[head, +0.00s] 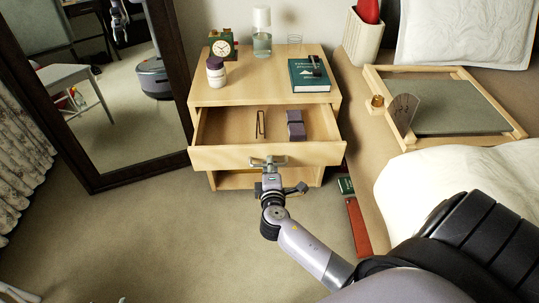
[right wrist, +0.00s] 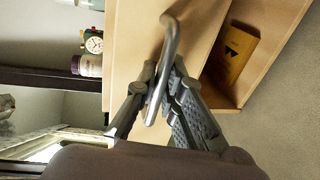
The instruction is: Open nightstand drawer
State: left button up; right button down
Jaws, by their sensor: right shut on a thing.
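The wooden nightstand (head: 262,88) stands against the wall in the head view. Its top drawer (head: 225,158) is pulled out, and its inside shows. A dark slim item (head: 260,124) and a purple-grey box-like item (head: 295,126) lie in the drawer. My right gripper (head: 268,163) is at the middle of the drawer front, shut on the metal drawer handle. In the right wrist view the fingers close around the curved handle (right wrist: 171,45). My left gripper does not show clearly in either view.
An alarm clock (head: 221,48), a white bottle (head: 216,71), a glass bottle (head: 262,38) and a green book (head: 309,76) stand or lie on the nightstand. A mirror (head: 110,90) leans at left. The bed with a wooden tray (head: 455,72) is at right. Floor in front is mostly clear.

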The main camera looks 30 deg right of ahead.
jog(key=shift+v, duration=0.75)
jog(key=shift+f, duration=0.15)
jog(key=c, duration=2)
grip_release()
jog(key=shift+o, duration=0.2)
jog(key=v, duration=1.2)
